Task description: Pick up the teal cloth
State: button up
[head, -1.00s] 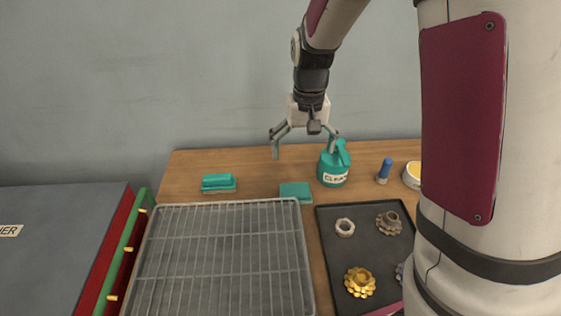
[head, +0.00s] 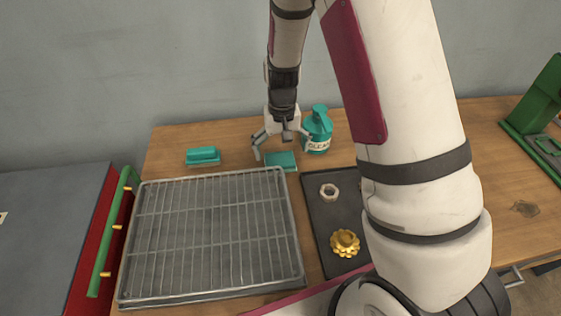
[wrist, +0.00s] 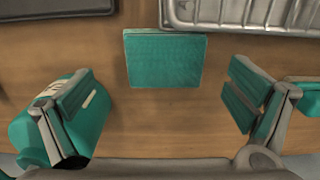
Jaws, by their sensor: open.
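The teal cloth (head: 281,161) is a flat folded square on the wooden bench, just behind the wire rack's back right corner. In the wrist view the cloth (wrist: 165,60) lies at the upper middle, between and beyond the open fingers. My gripper (head: 281,150) is open and empty, above and close to the cloth in the head view. In the wrist view its two teal-padded fingers (wrist: 160,98) are spread wide apart. The exact height above the cloth is hard to tell.
A teal cleaner bottle (head: 317,132) stands close to the right of my gripper. A teal brush-like block (head: 203,156) lies to the left. The wire rack (head: 212,235) and a dark tray (head: 323,215) with a nut and gold gear lie in front.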

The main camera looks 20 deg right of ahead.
aim_at(280, 159)
jog(key=shift+a+f, duration=0.15)
jog(key=shift+f, duration=1.65)
jog(key=c, duration=1.2)
jog(key=shift+c, duration=0.2)
notch_tip(280, 159, up, 10)
jog(key=p, duration=0.4)
jog(key=o, duration=0.6)
jog(key=c, duration=0.5)
